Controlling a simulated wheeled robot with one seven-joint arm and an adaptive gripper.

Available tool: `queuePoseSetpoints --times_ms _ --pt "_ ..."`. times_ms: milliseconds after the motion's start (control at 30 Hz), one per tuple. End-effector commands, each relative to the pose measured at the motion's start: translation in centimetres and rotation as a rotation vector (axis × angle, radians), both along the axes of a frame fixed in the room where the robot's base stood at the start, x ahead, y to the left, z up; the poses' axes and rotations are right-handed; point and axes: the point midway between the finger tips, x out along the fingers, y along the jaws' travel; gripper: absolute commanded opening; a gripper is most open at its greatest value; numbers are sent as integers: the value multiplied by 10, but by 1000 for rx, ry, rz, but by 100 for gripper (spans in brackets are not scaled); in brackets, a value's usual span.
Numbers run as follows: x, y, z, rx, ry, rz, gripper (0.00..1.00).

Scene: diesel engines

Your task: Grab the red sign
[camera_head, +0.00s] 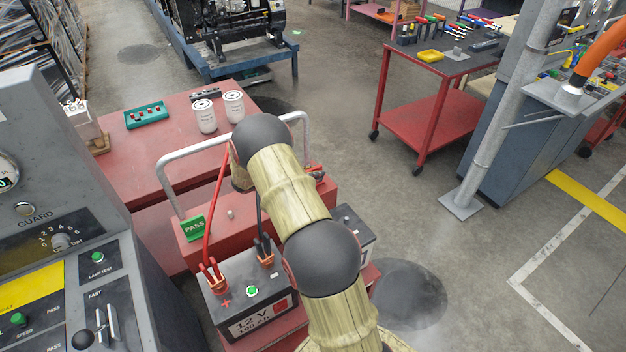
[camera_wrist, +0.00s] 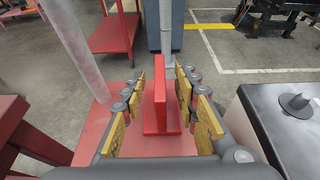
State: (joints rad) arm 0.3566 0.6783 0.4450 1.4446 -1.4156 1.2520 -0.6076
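In the head view my arm hides the gripper and the sign.
A green PASS sign (camera_head: 194,229) stands on the red cart, left of my arm. A battery (camera_head: 250,297) with cables is in front. A grey handrail (camera_head: 190,150) arches beside the arm. White canisters (camera_head: 205,116) stand on the red table behind.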

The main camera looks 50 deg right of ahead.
Motion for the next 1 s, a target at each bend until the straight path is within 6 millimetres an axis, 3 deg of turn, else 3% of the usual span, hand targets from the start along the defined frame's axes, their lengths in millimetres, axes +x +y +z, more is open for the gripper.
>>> queuePoseSetpoints --times_ms 100,600,1000 --pt "0 0 1 0 0 0 29" --pt "0 1 1 0 0 0 1" --pt "0 1 1 0 0 0 0"
